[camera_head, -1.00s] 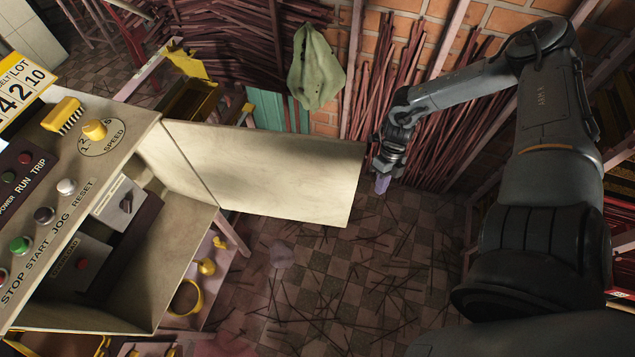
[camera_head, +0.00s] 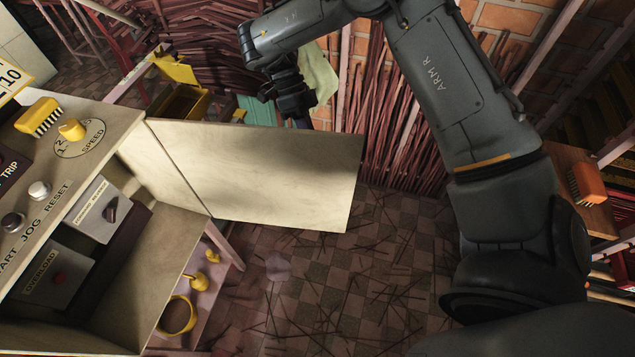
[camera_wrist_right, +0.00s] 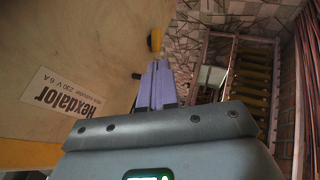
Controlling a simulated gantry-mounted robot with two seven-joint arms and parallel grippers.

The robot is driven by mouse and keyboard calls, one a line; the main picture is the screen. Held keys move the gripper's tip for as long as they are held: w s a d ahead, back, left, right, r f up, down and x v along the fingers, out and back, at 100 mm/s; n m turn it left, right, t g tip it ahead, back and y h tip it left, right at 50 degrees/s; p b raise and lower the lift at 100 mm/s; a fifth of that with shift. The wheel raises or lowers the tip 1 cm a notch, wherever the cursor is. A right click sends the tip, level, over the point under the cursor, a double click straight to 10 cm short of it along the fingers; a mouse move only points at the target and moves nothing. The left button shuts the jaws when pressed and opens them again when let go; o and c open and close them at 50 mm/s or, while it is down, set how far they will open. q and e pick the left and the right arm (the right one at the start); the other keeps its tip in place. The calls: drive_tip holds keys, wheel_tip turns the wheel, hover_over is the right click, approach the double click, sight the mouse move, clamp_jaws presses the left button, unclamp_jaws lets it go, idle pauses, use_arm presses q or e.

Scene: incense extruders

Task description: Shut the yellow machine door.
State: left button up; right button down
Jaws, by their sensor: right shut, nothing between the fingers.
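The machine door is a pale cream-yellow panel (camera_head: 265,175). In the head view it stands wide open, swung out to the right from its hinge edge on the machine (camera_head: 110,160). The machine's compartment is open to view. My right gripper (camera_head: 300,122) is at the far side of the door, behind its upper edge, with the fingertips mostly hidden there. In the right wrist view its purple fingers (camera_wrist_right: 155,85) are shut and empty, beside a pale panel with a "hexdalor" label (camera_wrist_right: 60,95). I cannot tell whether they touch it. My left gripper is not in view.
A green cloth (camera_head: 320,72) hangs on the wall behind my right gripper. Bundles of dark red sticks lean along the wall. A yellow bin (camera_head: 180,100) stands behind the machine.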

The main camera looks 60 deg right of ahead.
sight(319, 182)
drive_tip(key=s+a+f+b, duration=0.6)
drive_tip(key=f, duration=0.1)
drive_tip(key=shift+s+a+f, duration=0.1)
drive_tip(key=shift+a+f, duration=0.1)
drive_tip(key=shift+a, duration=0.05)
drive_tip(key=shift+a, duration=0.1)
idle(0.4)
